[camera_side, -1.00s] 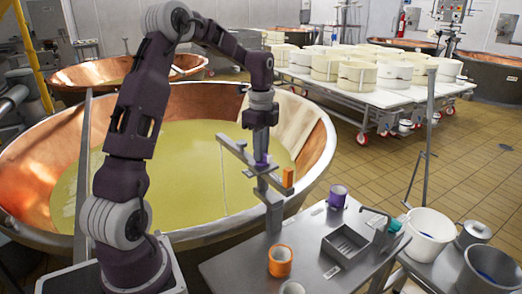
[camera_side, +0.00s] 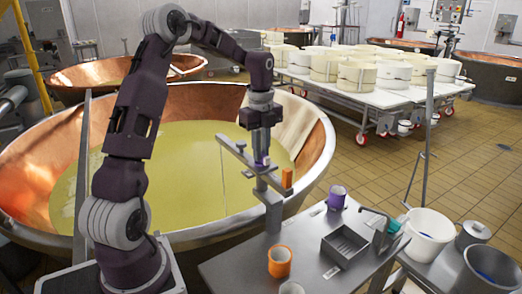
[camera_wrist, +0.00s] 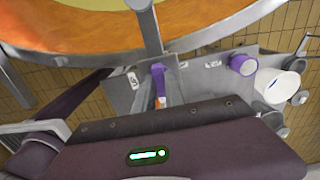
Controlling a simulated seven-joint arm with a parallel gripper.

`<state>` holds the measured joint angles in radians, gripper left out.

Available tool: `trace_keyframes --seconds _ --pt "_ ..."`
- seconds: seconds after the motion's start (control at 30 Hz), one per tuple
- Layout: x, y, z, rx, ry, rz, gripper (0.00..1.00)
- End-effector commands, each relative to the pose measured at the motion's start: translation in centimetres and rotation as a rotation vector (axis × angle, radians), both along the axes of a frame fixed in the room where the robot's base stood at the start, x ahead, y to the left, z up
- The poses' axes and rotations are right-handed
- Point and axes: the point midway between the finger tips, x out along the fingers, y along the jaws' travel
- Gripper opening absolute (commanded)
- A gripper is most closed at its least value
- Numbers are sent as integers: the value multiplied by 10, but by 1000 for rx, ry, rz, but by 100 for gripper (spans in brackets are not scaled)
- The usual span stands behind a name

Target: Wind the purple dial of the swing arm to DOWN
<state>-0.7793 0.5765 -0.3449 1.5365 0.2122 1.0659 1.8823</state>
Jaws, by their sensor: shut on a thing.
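The purple dial (camera_side: 262,164) sits on the metal swing arm (camera_side: 235,150), which stands on a post at the vat's rim. Only a small part of the dial shows under my gripper (camera_side: 261,155) in the side view. My gripper points down and is shut on the dial. No DOWN mark is readable.
A copper vat (camera_side: 318,150) of yellowish liquid lies behind and left of the swing arm. The steel table (camera_side: 228,272) holds a purple mug (camera_side: 336,198), an orange mug (camera_side: 280,262) and a metal tray (camera_side: 344,246). A white bucket (camera_side: 428,235) stands at right.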

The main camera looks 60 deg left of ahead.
Motion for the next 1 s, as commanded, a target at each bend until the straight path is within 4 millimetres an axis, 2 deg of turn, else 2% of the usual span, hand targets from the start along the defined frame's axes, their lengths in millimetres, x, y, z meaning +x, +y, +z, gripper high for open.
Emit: trace_keyframes --seconds 0.23,0.27,0.33,0.37,0.67,1.0 --pt "1 0 1 2 -5 0 0" --pt "1 0 1 2 -5 0 20" --pt "1 0 1 2 -4 0 34" --pt "1 0 1 2 -4 0 36" --pt "0 0 3 1 -2 1 36" --pt "1 1 63 3 -5 1 36"
